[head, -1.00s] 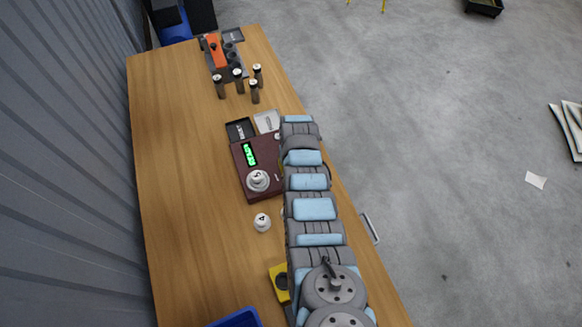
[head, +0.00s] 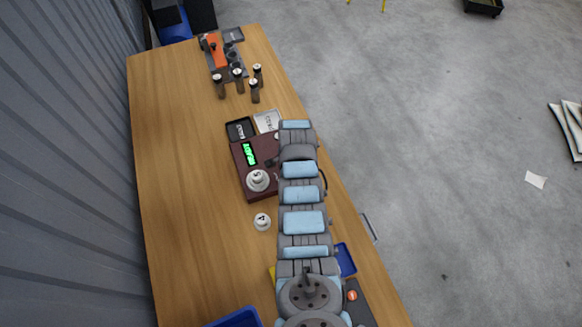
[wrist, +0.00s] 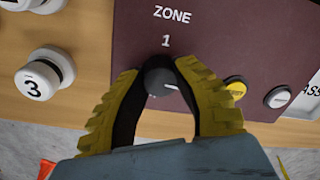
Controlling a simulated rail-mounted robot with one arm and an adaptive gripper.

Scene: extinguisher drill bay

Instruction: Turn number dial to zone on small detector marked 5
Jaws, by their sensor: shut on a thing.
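The maroon panel (head: 245,183) stands on the table with a lit green display (head: 249,153) too small to read. A small white detector (head: 258,180) that looks marked 5 sits on the panel. In the wrist view the panel (wrist: 225,45) carries the label ZONE with a 1 below it. Beneath is a dark round dial knob (wrist: 161,80) with a short white line pointing right. My gripper (wrist: 158,73) is shut on the knob, its yellow-backed fingers on either side. In the head view my arm hides the gripper and dial.
A yellow button (wrist: 236,87) and a white button (wrist: 279,97) lie right of the dial. A white detector marked 3 (wrist: 38,82) is on the table beside the panel. Another detector (head: 262,221) stands near the panel. Several dark cylinders (head: 238,82) stand at the far end.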

